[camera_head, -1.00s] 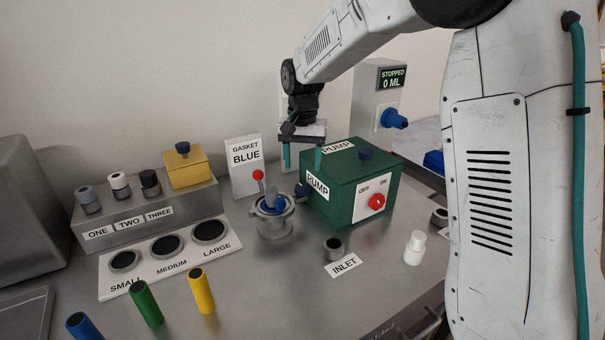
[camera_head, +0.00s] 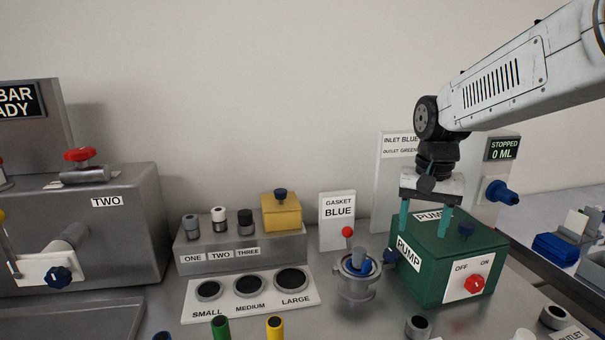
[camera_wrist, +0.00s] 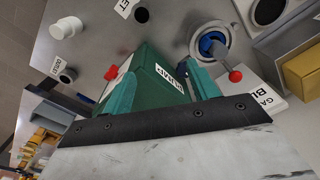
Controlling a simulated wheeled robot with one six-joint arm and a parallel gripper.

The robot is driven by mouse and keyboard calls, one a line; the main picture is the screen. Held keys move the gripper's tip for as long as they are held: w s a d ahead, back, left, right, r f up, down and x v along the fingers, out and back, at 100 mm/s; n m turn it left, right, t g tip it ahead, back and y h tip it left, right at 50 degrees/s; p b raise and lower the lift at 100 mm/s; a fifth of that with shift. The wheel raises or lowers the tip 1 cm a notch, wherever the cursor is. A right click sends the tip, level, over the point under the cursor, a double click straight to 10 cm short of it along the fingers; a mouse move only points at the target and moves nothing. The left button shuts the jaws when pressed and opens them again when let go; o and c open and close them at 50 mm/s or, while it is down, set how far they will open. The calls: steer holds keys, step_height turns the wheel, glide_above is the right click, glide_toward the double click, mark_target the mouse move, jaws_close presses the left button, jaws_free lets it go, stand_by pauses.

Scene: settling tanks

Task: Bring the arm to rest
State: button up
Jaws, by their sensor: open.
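My gripper (camera_head: 425,222) is open and empty, with its two teal fingers pointing down. In the head view it hangs over or just in front of the green pump box (camera_head: 452,262); the exact gap is hard to tell. In the wrist view the fingers of my gripper (camera_wrist: 162,92) stand apart with the green pump box (camera_wrist: 155,72) between and beyond them. My white arm reaches in from the upper right. The pump has a red knob on its OFF/ON panel and a blue knob on top.
A metal fitting with a blue ring (camera_head: 357,275) and red-tipped lever stands left of the pump. A GASKET BLUE sign (camera_head: 338,220), a grey rack (camera_head: 240,250) and a yellow block (camera_head: 281,212) stand further left. A STOPPED 0 ML display (camera_head: 503,148) is behind right. The wall space above is clear.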

steer(key=s+d+f+n, duration=0.1)
steer(key=s+n, duration=0.3)
steer(key=s, duration=2.3)
steer(key=shift+d+t, duration=0.3)
steer(key=shift+t, duration=0.1)
